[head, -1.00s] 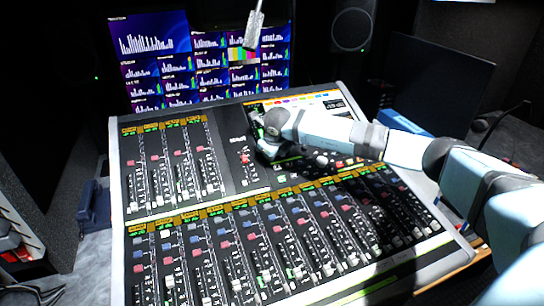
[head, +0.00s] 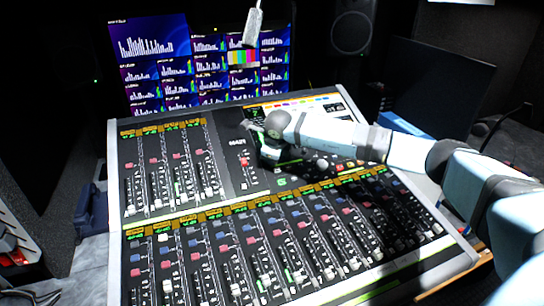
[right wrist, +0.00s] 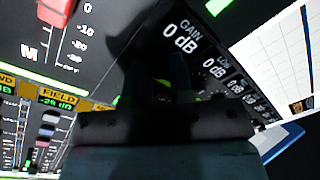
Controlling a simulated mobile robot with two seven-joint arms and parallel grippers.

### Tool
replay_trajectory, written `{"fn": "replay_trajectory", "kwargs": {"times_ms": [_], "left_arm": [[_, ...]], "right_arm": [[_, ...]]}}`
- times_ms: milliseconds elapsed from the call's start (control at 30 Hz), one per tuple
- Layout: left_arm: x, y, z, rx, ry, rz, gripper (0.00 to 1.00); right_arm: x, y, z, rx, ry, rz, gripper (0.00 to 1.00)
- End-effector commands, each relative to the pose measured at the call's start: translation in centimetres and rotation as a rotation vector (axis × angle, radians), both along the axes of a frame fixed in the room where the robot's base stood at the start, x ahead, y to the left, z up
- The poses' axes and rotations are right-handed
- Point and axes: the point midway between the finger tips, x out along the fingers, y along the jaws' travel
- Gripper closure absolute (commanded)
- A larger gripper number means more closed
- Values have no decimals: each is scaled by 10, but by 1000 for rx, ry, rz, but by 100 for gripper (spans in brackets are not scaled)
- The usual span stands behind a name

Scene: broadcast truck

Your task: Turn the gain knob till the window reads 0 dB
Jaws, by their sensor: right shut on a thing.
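The mixing console (head: 118,200) fills the middle of the head view. My right gripper (head: 268,160) reaches down onto its upper centre panel. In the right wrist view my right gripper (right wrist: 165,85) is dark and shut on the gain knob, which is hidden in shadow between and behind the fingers. The gain window (right wrist: 180,38) sits just past the fingers under the label GAIN and reads 0 dB. My left gripper is in neither view.
More windows run to the right of the gain window; the LOW window (right wrist: 226,70) reads 0 dB. A red fader cap (right wrist: 56,10) is at upper left. Monitors (head: 150,45) stand behind the console, and a dark screen (head: 440,85) stands at the right.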

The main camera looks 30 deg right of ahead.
Motion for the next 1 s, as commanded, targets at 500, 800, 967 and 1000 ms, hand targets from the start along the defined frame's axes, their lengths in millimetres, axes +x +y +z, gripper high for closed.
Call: {"fn": "replay_trajectory", "kwargs": {"times_ms": [500,800,967,1000], "left_arm": [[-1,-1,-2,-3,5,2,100],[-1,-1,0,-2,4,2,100],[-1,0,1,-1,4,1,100],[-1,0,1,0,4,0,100]], "right_arm": [[0,0,1,0,-2,-1,53],[-15,5,34,0,-4,0,53],[-30,11,69,1,-4,1,53],[-34,12,77,0,-4,1,53]]}}
